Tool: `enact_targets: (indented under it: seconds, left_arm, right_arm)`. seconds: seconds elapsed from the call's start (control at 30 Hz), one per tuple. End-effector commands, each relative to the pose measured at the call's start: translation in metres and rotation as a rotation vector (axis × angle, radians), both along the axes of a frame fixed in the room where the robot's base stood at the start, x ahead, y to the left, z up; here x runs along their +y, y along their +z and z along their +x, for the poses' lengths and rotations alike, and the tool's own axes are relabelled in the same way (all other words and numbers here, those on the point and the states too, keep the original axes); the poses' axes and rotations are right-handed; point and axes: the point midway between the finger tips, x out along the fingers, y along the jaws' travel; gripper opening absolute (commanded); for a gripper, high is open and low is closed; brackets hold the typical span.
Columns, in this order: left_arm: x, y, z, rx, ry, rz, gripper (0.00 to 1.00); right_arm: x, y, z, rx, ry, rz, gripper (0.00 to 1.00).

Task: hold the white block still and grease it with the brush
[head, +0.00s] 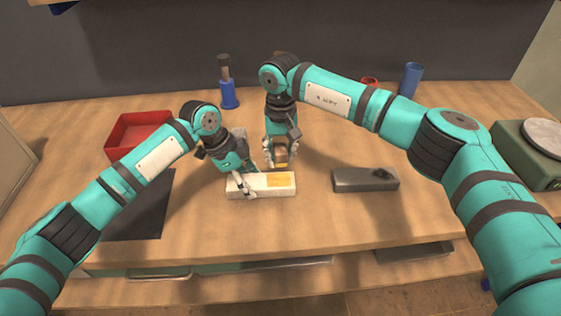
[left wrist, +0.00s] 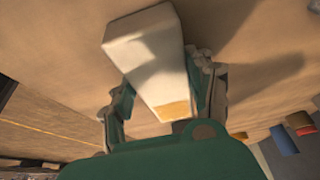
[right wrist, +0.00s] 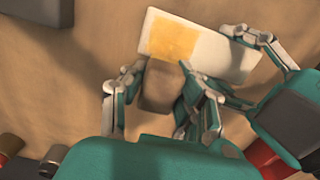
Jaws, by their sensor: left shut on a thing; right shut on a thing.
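The white block (head: 260,185) lies on the wooden table, with a yellow grease patch (head: 281,181) over its right part. My left gripper (head: 245,187) is shut on the block, fingers on its two long sides. The left wrist view shows the block (left wrist: 145,55) between both fingers. My right gripper (head: 281,155) is shut on the brush (head: 281,157), a brown piece held just behind the greased end. In the right wrist view the brush (right wrist: 160,85) reaches the edge of the yellow patch (right wrist: 172,38). I cannot tell whether its bristles touch the block.
A dark grey block (head: 365,181) lies to the right. A black mat (head: 145,210) and red tray (head: 140,130) are at left. A blue holder (head: 229,92), blue cup (head: 411,80) and red item (head: 369,80) stand behind. A green scale (head: 528,155) is far right.

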Motion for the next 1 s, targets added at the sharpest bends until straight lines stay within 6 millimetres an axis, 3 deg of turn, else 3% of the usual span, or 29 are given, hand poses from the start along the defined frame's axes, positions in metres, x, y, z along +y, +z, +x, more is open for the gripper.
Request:
enact_targets:
  seconds: [0.5, 1.0]
  left_arm:
    - [0.000, 0.000, 0.000, 0.000, -0.001, 0.000, 0.24]
    - [0.000, 0.000, 0.000, 0.001, -0.001, 0.000, 0.24]
  right_arm:
    - [0.000, 0.046, 0.001, -0.002, -0.001, 0.001, 0.00]
    - [0.000, 0.048, 0.000, -0.001, -0.001, 0.001, 0.00]
